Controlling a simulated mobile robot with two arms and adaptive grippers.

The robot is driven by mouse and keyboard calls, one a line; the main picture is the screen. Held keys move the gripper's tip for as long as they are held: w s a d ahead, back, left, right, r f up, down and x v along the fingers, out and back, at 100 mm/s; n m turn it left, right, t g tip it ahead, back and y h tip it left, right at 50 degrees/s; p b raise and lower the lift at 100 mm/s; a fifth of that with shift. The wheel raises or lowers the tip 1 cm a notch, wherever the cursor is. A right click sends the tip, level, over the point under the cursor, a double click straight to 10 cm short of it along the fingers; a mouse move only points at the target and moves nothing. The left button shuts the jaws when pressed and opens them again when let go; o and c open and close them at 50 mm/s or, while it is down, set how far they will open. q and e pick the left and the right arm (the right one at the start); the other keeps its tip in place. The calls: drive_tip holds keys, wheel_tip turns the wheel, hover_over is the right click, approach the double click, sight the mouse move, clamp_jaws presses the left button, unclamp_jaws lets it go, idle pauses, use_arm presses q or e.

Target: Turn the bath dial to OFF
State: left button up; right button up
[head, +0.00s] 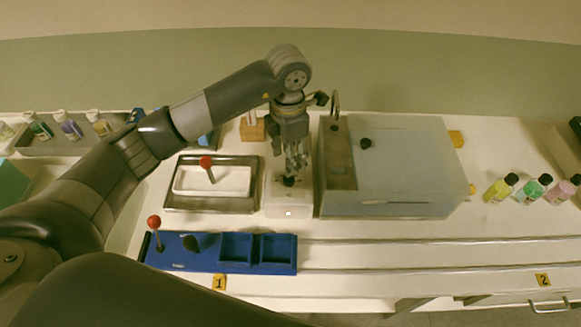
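The white control box (289,206) stands upright against the left side of the grey bath (430,180). A black dial (289,181) shows on top of the box, and a small light shows on its front. The dial's marks are too small to read. My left gripper (295,168) points down right over the dial, its fingertips at or just above it. I cannot tell whether the fingers touch or grip the dial. My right gripper is not in view.
A tray with a red-knobbed lid (213,180) lies left of the box. A blue holder (215,266) with a red-ball lever (154,220) lies in front. Bottles stand at the far left and right (531,189). The bath lid has a black knob (366,143).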

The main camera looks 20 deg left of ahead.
sight(289, 178)
use_arm(q)
drive_tip(key=f, duration=0.1)
drive_tip(key=f+p, duration=0.1)
drive_tip(key=f, duration=0.2)
drive_tip(key=shift+s+f, duration=0.35)
drive_tip(key=shift+w+f+p, duration=0.2)
drive_tip(key=shift+f+p, duration=0.25)
drive_tip(key=shift+f, duration=1.15)
drive_tip(key=shift+c, duration=0.2)
drive_tip(key=c, duration=0.9)
drive_tip(key=shift+c, duration=0.7)
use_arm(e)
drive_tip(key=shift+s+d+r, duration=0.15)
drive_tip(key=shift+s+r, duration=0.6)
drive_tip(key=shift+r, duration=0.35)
